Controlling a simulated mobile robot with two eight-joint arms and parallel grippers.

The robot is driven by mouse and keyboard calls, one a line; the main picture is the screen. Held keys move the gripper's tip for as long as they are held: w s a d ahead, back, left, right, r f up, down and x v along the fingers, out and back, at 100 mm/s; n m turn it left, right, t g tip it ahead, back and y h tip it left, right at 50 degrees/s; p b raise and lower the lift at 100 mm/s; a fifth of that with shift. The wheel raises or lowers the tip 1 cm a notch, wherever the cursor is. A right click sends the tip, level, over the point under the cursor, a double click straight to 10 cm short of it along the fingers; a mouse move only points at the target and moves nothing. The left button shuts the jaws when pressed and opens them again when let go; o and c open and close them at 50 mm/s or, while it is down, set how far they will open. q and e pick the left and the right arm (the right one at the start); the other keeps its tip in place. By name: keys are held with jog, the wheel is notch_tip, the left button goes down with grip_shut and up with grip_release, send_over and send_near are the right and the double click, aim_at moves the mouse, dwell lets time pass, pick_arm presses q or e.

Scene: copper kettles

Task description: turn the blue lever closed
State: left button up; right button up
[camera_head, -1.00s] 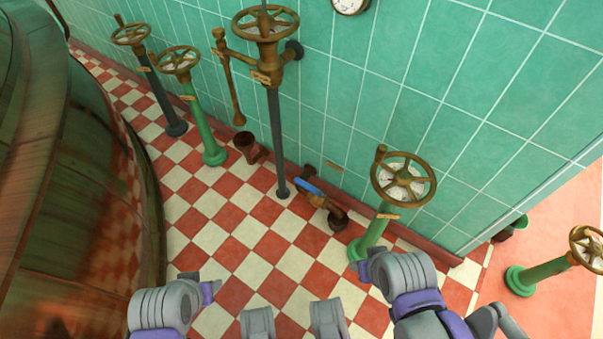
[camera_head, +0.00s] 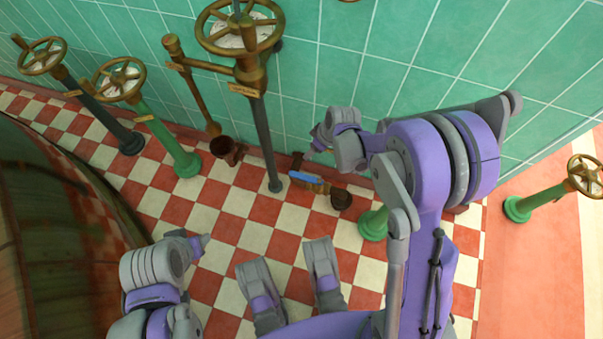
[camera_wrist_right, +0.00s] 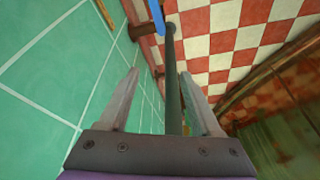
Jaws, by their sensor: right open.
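The blue lever (camera_head: 306,177) sits on a low brass valve (camera_head: 322,188) by the foot of the green wall. It lies roughly along the pipe in the head view. Its blue end also shows at the top of the right wrist view (camera_wrist_right: 156,14). My right gripper (camera_head: 320,141) is above the lever and apart from it, close to the wall. In the right wrist view it is open and empty (camera_wrist_right: 163,95), with a dark post beyond its fingers. My left gripper (camera_head: 202,243) is low at the left, away from the lever; its jaw opening is unclear.
A dark post with a brass handwheel (camera_head: 240,27) stands just left of the lever. Green posts (camera_head: 180,150) and (camera_head: 372,224) stand on either side; my right arm hides the latter's top. A large copper kettle (camera_head: 40,250) fills the left. Checkered floor before the lever is clear.

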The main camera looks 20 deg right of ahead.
notch_tip(320, 180, down, 8)
jog(key=w+r+n, duration=0.1)
jog(key=w+n, duration=0.1)
jog(key=w, duration=0.1)
jog(key=n+y+p, duration=0.1)
jog(key=n, duration=0.1)
send_near(300, 175)
jog(key=shift+g, duration=0.3)
jog(key=b+x, duration=0.2)
jog(key=x, duration=0.6)
jog(key=shift+w+a+r+b, duration=0.1)
jog(key=shift+w+r+b, duration=0.05)
jog(key=shift+b, duration=0.25)
grip_shut()
